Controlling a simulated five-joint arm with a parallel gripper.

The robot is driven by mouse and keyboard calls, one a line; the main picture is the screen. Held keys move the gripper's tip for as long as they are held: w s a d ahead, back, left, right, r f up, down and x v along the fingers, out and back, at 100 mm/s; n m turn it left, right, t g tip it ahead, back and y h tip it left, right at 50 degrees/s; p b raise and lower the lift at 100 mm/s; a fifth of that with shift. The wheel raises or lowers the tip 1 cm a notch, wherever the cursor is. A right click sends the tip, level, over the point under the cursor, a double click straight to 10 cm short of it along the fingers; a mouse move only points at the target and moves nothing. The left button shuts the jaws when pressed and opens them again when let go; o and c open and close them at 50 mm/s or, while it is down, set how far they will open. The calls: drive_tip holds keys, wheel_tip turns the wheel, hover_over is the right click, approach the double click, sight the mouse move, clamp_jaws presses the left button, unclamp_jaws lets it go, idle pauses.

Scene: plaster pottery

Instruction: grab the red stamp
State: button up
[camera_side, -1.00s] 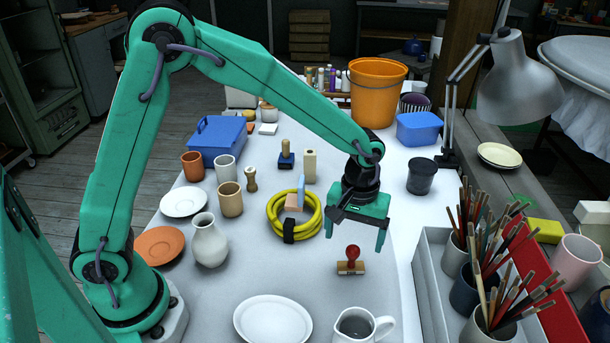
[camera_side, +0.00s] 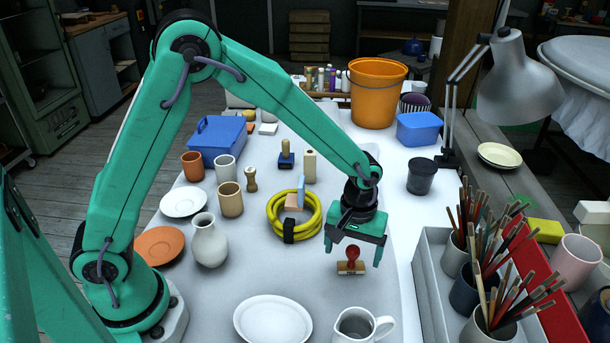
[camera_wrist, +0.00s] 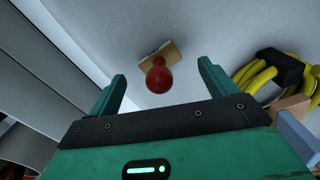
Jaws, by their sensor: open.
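The red stamp (camera_side: 352,262) stands upright on the table, with a red knob on a wooden base. My gripper (camera_side: 353,258) is open above it, and in the side view its two fingers are on either side of the knob. In the wrist view the stamp's red knob (camera_wrist: 159,77) shows between and slightly beyond the open fingertips of my gripper (camera_wrist: 162,76). No contact shows. Part of the knob's top is close under the gripper body in the side view.
A yellow coiled hose (camera_side: 294,216) lies just behind and left of the stamp. A white plate (camera_side: 272,320) and a white pitcher (camera_side: 362,325) stand in front. A tray of brush pots (camera_side: 431,290) is to the right.

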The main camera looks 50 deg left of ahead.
sight(352, 259)
drive_tip(key=shift+f, duration=1.75)
drive_tip(key=c, duration=1)
drive_tip(key=shift+r, duration=0.2)
drive_tip(key=shift+r, duration=0.55)
drive_tip(key=r, duration=0.3)
drive_tip(key=shift+s+d+r, duration=0.1)
drive_tip(key=shift+s+d, duration=0.15)
drive_tip(key=shift+d, duration=0.05)
drive_tip(key=s+d+r, duration=0.2)
drive_tip(key=s, duration=0.1)
drive_tip(key=s+d+r, duration=0.4)
drive_tip(key=s, duration=0.1)
drive_tip(key=shift+s+d+r, duration=0.2)
drive_tip(key=shift+s+d, duration=0.1)
drive_tip(key=shift+d, duration=0.1)
